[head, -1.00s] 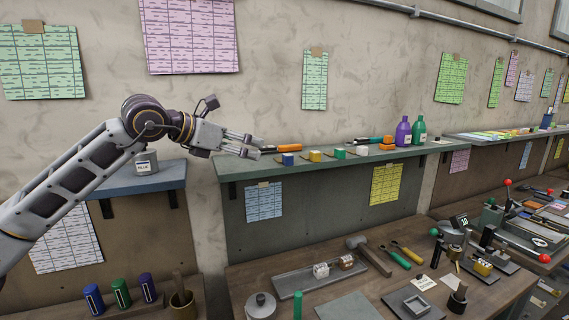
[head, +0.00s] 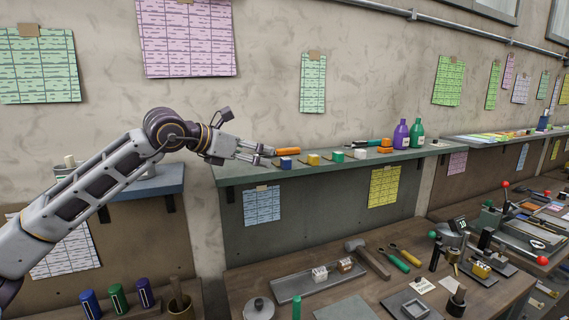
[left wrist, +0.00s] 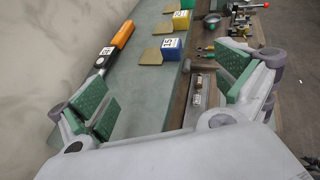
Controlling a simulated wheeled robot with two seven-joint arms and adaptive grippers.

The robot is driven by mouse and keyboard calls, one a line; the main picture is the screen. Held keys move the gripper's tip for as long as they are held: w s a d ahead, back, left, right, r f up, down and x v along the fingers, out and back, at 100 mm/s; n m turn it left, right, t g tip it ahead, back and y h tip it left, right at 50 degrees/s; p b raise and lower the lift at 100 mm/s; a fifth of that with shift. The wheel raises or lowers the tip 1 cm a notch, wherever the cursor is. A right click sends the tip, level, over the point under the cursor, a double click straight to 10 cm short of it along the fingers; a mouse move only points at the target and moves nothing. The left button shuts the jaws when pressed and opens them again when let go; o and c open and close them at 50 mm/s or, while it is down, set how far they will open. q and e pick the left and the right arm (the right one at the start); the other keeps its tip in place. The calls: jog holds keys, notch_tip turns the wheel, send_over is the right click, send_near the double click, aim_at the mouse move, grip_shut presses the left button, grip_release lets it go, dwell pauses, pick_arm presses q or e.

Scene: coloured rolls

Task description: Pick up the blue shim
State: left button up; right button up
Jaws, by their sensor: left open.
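The blue shim (head: 286,163) lies near the left end of the grey-green wall shelf (head: 325,168). In the left wrist view its blue block (left wrist: 172,48) has a 15 label and a thin brass leaf on its left. My left gripper (head: 269,156) is open and empty, just left of the shim in the head view. In the left wrist view the green finger pads (left wrist: 168,88) are wide apart, and the shim lies beyond them, not between them. My right gripper is not in view.
A yellow shim (head: 313,159) and a green one (head: 337,156) stand to the right along the shelf. An orange-handled tool (head: 288,151) lies behind the blue shim by the wall. Purple (head: 401,134) and green bottles stand farther right. A cluttered workbench (head: 235,280) is below.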

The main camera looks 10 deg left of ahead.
aim_at(283, 161)
pick_arm(q)
jog(key=x, duration=0.3)
jog(key=shift+w+p, duration=0.15)
jog(key=shift+p, duration=0.15)
jog(key=shift+w+d+f, duration=0.15)
jog(key=shift+w+d, duration=0.2)
jog(key=shift+w+f, duration=0.1)
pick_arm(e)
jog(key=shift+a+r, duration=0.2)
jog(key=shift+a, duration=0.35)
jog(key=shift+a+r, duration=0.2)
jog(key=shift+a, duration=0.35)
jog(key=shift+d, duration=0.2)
